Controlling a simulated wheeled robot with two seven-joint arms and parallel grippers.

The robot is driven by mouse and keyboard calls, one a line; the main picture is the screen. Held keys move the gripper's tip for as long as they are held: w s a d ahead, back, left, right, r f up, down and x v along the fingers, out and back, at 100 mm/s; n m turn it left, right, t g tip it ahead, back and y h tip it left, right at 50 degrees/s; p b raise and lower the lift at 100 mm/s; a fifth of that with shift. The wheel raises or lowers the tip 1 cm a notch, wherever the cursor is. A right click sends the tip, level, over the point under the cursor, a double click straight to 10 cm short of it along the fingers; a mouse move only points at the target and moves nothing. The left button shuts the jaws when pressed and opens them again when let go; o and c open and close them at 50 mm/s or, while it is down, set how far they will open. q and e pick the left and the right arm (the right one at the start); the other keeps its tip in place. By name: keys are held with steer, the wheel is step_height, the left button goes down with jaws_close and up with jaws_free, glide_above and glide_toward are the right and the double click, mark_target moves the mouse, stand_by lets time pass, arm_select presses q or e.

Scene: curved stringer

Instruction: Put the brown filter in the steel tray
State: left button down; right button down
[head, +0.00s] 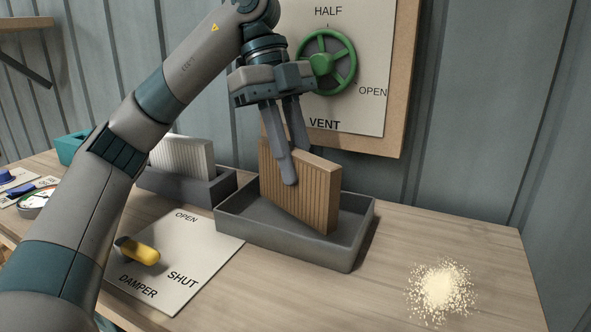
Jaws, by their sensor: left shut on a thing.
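The brown filter (300,187) is an upright, pleated block in the head view. My left gripper (290,168) comes down from above, its fingers shut on the filter's top part. The filter stands upright inside the outline of the grey steel tray (340,250), which lies on the bench. The tray's front wall hides part of the floor, and I cannot tell whether the filter's lower edge touches it. My right gripper is not in view.
A white pleated filter (182,157) stands in a dark holder (190,190) at left. A damper plate (180,262) with a yellow handle (140,252) lies in front. A green vent wheel (328,62) is on the wall board behind. Pale crumbs (440,290) lie at right.

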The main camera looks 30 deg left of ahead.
arm_select(q)
steer(key=shift+f, duration=0.55)
steer(key=shift+w+f+p, duration=0.1)
steer(key=shift+f+p, duration=0.1)
steer(key=shift+p, duration=0.35)
steer(key=shift+w+f, duration=0.1)
steer(key=shift+f, duration=0.25)
steer(key=c, duration=1.6)
jaws_free()
steer(key=shift+f, duration=0.1)
